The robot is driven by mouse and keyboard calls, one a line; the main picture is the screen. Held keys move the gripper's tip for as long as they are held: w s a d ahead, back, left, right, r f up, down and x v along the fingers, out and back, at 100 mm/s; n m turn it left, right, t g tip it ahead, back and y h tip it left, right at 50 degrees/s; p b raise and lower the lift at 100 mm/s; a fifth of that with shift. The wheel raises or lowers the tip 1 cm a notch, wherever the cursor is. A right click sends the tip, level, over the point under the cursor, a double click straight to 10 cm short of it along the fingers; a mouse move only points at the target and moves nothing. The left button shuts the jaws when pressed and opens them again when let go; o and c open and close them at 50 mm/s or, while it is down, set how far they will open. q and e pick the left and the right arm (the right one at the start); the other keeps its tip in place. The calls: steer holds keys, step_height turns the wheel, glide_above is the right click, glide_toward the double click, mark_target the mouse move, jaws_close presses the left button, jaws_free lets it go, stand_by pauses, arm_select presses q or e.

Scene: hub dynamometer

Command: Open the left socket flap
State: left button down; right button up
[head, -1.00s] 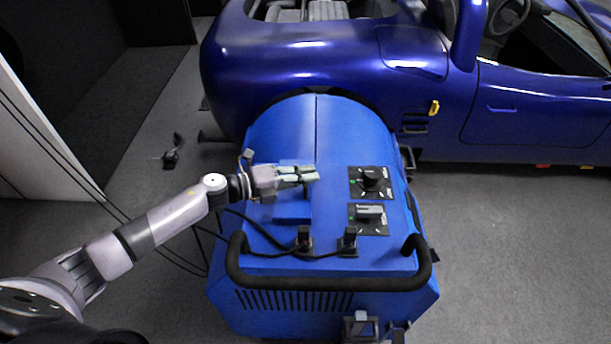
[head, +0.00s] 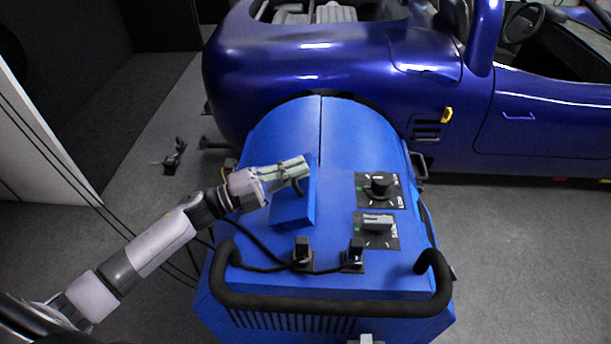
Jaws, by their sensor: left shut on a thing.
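The left socket flap (head: 292,208) is a blue panel on top of the blue dynamometer housing, left of the control knobs. It stands tilted up from the housing, with its right side edge showing. My left gripper (head: 290,172) reaches in from the left over the flap's upper part. It is shut on the flap, near a small dark curved piece there; the fingers partly hide the exact contact. The sockets under the flap cannot be seen.
Two black dials, an upper one (head: 379,188) and a lower one (head: 377,228), sit right of the flap. Two black plugs (head: 302,250) with cables stand in front, behind a black handle bar (head: 335,301). A blue car (head: 330,65) stands behind the housing.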

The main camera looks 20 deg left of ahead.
arm_select(q)
steer(key=shift+s+a+r, duration=0.15)
steer(key=shift+a+r, duration=0.25)
steer(key=shift+a, duration=0.25)
steer(key=shift+s+a+r, duration=0.2)
steer(key=shift+a, duration=0.3)
steer(key=shift+s+a+r, duration=0.15)
steer(key=shift+a+r, duration=0.05)
steer(key=shift+a, duration=0.25)
steer(key=shift+s+a+f, duration=0.1)
steer(key=shift+s+a, duration=0.1)
steer(key=shift+a, duration=0.5)
steer(key=shift+s+a+f, duration=0.1)
steer(key=shift+s+a, duration=0.15)
steer(key=shift+a, duration=0.5)
steer(key=shift+s+a, duration=0.2)
steer(key=shift+a, duration=0.5)
steer(key=shift+a+f, duration=0.1)
steer(key=c, duration=2)
jaws_free()
steer(key=shift+o, duration=0.2)
steer(key=v, duration=1.2)
